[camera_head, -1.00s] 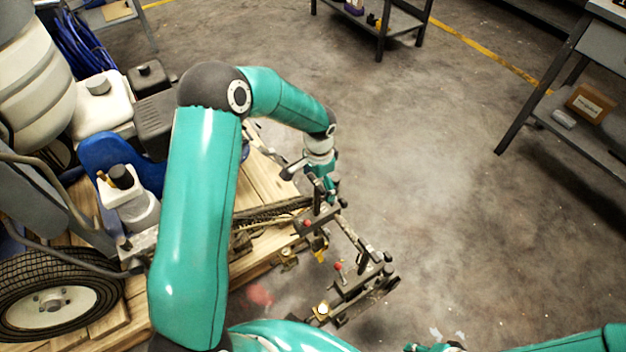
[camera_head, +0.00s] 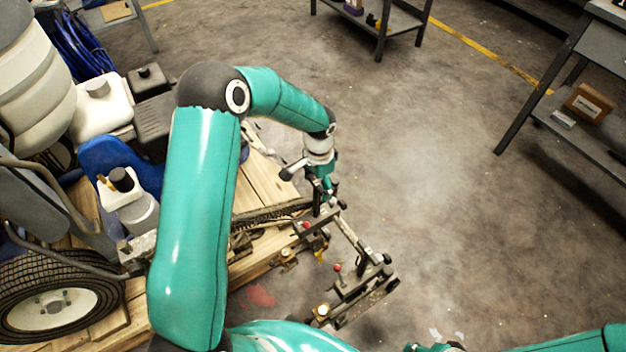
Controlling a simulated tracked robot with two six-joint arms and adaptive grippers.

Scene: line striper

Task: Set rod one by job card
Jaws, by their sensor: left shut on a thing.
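The line striper (camera_head: 133,210) stands at the left with its wheel (camera_head: 55,308) on wooden boards. A bit of my right gripper (camera_head: 435,347) shows at the bottom edge, mostly cut off. I see no readable job card.
A grey shelf table (camera_head: 535,112) at the right holds a brown box (camera_head: 590,103) with a label. A dark cart (camera_head: 400,22) stands at the back. Concrete floor (camera_head: 440,160) between them is clear. My left arm covers part of the striper and boards.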

